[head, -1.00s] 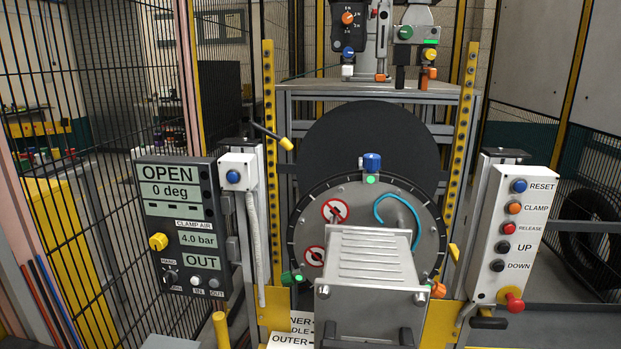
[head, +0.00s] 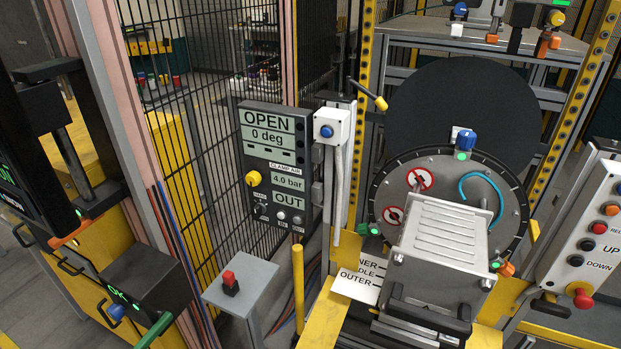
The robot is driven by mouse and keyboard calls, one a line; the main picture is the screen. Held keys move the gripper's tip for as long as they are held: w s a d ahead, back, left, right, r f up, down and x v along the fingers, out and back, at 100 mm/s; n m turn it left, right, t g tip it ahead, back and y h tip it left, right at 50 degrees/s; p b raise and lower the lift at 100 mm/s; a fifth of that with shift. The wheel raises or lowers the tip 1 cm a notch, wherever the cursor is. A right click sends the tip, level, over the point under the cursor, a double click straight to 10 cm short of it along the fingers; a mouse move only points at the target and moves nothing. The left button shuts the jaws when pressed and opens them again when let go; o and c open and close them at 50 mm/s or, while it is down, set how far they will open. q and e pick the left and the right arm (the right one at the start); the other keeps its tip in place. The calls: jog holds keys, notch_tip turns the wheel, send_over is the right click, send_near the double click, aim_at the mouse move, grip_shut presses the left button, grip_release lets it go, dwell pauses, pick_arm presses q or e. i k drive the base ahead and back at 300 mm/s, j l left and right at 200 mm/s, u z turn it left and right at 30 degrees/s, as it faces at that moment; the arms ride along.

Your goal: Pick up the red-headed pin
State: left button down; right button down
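A small pin with a red head (head: 229,277) and a dark lower part stands upright on a grey pedestal top (head: 257,272) in the head view, left of centre and low in the picture. Its lower end is too small to make out clearly. Neither of my grippers shows in the head view, so I cannot see where they are relative to the pin.
A yellow post (head: 298,290) stands just right of the pedestal. Behind it hangs a control panel (head: 276,170) reading OPEN. The clamp machine (head: 450,210) fills the right. A black device (head: 147,290) stands close on the left. The pedestal top is otherwise clear.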

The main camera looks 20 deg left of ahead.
aim_at(228, 277)
jog(key=u, duration=1.15)
jog(key=i+l+z, duration=0.15)
jog(key=l, duration=0.2)
jog(key=i+l+z, duration=0.15)
jog(key=l, duration=0.2)
